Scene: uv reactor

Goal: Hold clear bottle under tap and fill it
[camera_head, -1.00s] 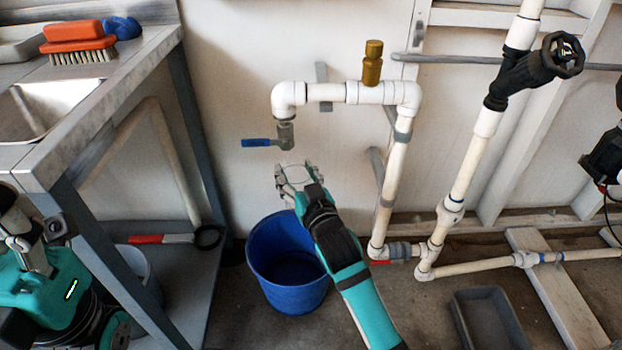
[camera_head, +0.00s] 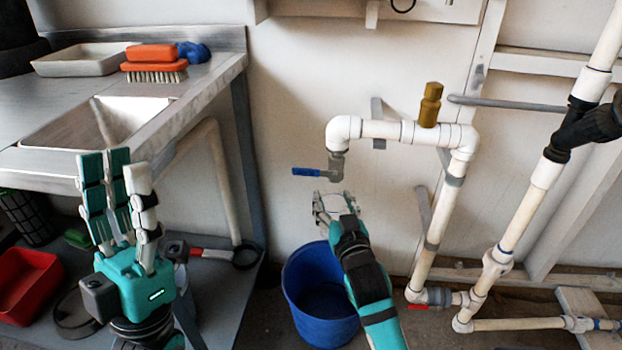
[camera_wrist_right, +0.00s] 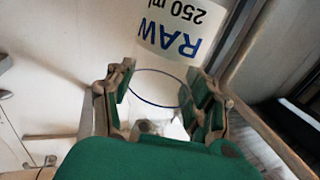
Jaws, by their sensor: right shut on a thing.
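The tap (camera_head: 336,166) is a grey spout on the white pipe, with a blue lever (camera_head: 306,172) pointing left. My right gripper (camera_head: 334,203) is just below the spout. In the right wrist view, its fingers (camera_wrist_right: 158,100) are shut around the clear bottle (camera_wrist_right: 158,86), which has a white label reading "RAW 250 ml". In the head view the bottle is hard to make out between the fingers. I cannot tell whether water is flowing. My left gripper (camera_head: 120,195) is open and empty, fingers up, in front of the sink bench.
A blue bucket (camera_head: 318,310) stands on the floor below the tap. The metal sink bench (camera_head: 215,95) is at the left, with an orange brush (camera_head: 153,72) on it. A red bin (camera_head: 28,285) is on the lower shelf. White pipes (camera_head: 430,225) rise right of my right arm.

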